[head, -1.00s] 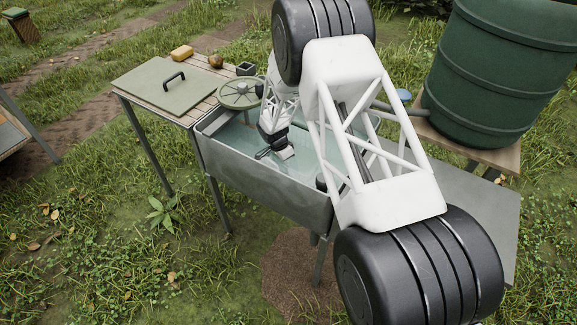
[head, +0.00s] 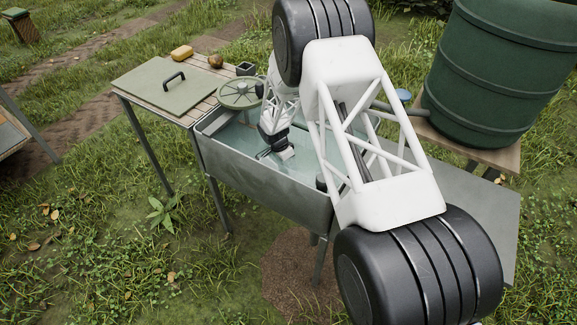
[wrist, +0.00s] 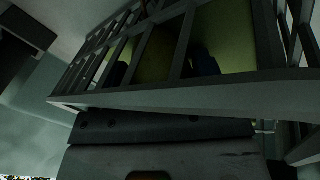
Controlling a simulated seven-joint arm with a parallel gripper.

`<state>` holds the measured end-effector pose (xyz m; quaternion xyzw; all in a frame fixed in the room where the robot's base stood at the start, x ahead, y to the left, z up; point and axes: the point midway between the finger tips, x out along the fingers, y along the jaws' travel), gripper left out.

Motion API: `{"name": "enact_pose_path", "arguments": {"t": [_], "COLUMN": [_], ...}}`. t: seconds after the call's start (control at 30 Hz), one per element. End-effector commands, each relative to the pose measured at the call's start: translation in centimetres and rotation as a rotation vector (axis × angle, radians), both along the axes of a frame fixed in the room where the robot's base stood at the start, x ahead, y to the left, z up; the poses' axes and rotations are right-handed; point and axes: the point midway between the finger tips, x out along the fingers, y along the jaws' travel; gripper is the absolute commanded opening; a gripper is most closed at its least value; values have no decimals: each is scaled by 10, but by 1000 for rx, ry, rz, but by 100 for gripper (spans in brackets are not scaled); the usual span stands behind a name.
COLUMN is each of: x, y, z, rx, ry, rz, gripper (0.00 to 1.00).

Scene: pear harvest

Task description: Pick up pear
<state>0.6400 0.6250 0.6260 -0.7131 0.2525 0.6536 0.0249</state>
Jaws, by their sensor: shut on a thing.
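A yellow-green surface, which I take as the pear (wrist: 226,32), shows in the wrist view behind dark slats, with dark finger parts close against it. Its full outline is hidden by the slats. In the head view my gripper (head: 275,152) points down inside the grey water trough (head: 255,178), low over the pale water. It is shut on the pear. The pear cannot be made out in the head view.
A green barrel (head: 505,75) stands right.

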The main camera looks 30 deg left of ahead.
Motion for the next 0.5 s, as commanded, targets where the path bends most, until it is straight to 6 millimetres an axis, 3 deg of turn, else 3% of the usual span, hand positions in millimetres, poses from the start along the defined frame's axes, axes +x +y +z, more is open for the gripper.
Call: {"name": "enact_pose_path", "arguments": {"t": [0.07, 0.5], "x": [0, 1], "y": [1, 1], "z": [0, 10], "rx": [1, 2], "ry": [0, -2], "rz": [0, 0], "gripper": [34, 34]}}
